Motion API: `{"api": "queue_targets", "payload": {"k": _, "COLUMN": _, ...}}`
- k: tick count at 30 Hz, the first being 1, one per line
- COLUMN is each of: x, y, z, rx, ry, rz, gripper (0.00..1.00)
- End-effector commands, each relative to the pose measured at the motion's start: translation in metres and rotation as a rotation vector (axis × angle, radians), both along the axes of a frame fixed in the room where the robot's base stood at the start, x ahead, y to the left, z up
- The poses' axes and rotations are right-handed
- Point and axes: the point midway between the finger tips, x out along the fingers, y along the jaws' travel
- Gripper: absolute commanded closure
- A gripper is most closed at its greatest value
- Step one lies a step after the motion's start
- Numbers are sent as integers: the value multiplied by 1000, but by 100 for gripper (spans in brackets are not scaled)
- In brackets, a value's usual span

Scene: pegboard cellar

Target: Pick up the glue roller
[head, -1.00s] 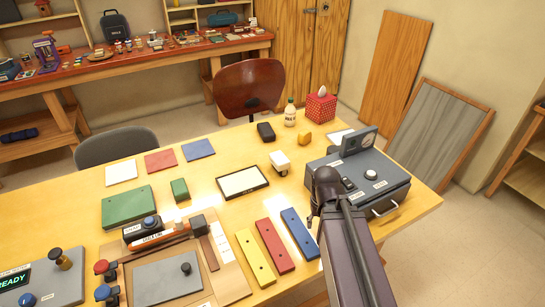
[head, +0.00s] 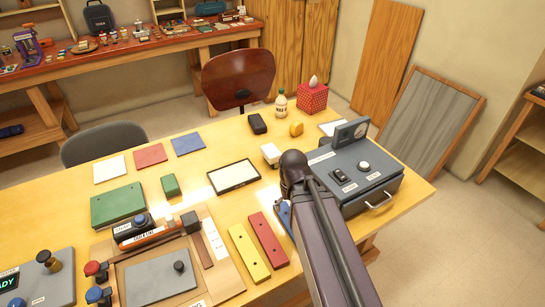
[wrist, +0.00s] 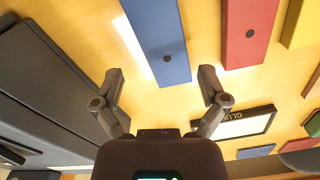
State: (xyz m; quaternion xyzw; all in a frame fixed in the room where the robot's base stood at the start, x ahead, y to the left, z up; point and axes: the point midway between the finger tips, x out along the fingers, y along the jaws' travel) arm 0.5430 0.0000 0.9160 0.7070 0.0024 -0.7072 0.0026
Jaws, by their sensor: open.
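A small white block-shaped piece (head: 271,154), which I take to be the glue roller, stands on the yellow table between the framed white glue tray (head: 234,177) and the grey machine. My arm partly overlaps its near side. I cannot make out this piece in the wrist view. The tray shows there with its GLUE label (wrist: 238,123). My gripper (wrist: 160,72) is open and empty, its fingers spread above the table near the end of the blue bar (wrist: 157,35). In the head view my arm hides the gripper.
The grey machine (head: 355,172) stands close on the right. Red (head: 267,238) and yellow (head: 248,252) bars lie near the blue one. A bottle (head: 281,103), a yellow lump (head: 296,129) and a black block (head: 257,124) stand farther back.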

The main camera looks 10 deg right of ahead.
Motion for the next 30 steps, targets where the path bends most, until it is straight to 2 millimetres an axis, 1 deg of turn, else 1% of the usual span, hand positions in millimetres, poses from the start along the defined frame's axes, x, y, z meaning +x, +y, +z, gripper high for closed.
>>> {"api": "queue_targets", "payload": {"k": 5, "x": 35, "y": 0, "z": 16, "rx": 0, "ry": 0, "rz": 29, "gripper": 0}}
{"api": "queue_targets", "payload": {"k": 8, "x": 64, "y": 5, "z": 29, "rx": 0, "ry": 0, "rz": 63, "gripper": 0}}
{"api": "queue_targets", "payload": {"k": 11, "x": 100, "y": 7, "z": 45, "rx": 0, "ry": 0, "rz": 100, "gripper": 0}}
{"api": "queue_targets", "payload": {"k": 12, "x": 116, "y": 7, "z": 51, "rx": 0, "ry": 0, "rz": 117, "gripper": 0}}
{"api": "queue_targets", "payload": {"k": 14, "x": 140, "y": 7, "z": 61, "rx": 0, "ry": 0, "rz": 142, "gripper": 0}}
{"api": "queue_targets", "payload": {"k": 15, "x": 156, "y": 7, "z": 67, "rx": 0, "ry": 0, "rz": 159, "gripper": 0}}
{"api": "queue_targets", "payload": {"k": 17, "x": 179, "y": 7, "z": 77, "rx": 0, "ry": 0, "rz": 184, "gripper": 0}}
{"api": "queue_targets", "payload": {"k": 18, "x": 194, "y": 8, "z": 83, "rx": 0, "ry": 0, "rz": 201, "gripper": 0}}
{"api": "queue_targets", "payload": {"k": 21, "x": 228, "y": 8, "z": 96, "rx": 0, "ry": 0, "rz": 239, "gripper": 0}}
{"api": "queue_targets", "payload": {"k": 25, "x": 260, "y": 8, "z": 108, "rx": 0, "ry": 0, "rz": 277, "gripper": 0}}
{"api": "queue_targets", "payload": {"k": 27, "x": 271, "y": 8, "z": 112, "rx": 0, "ry": 0, "rz": 292, "gripper": 0}}
{"api": "queue_targets", "payload": {"k": 30, "x": 281, "y": 8, "z": 114, "rx": 0, "ry": 0, "rz": 305, "gripper": 0}}
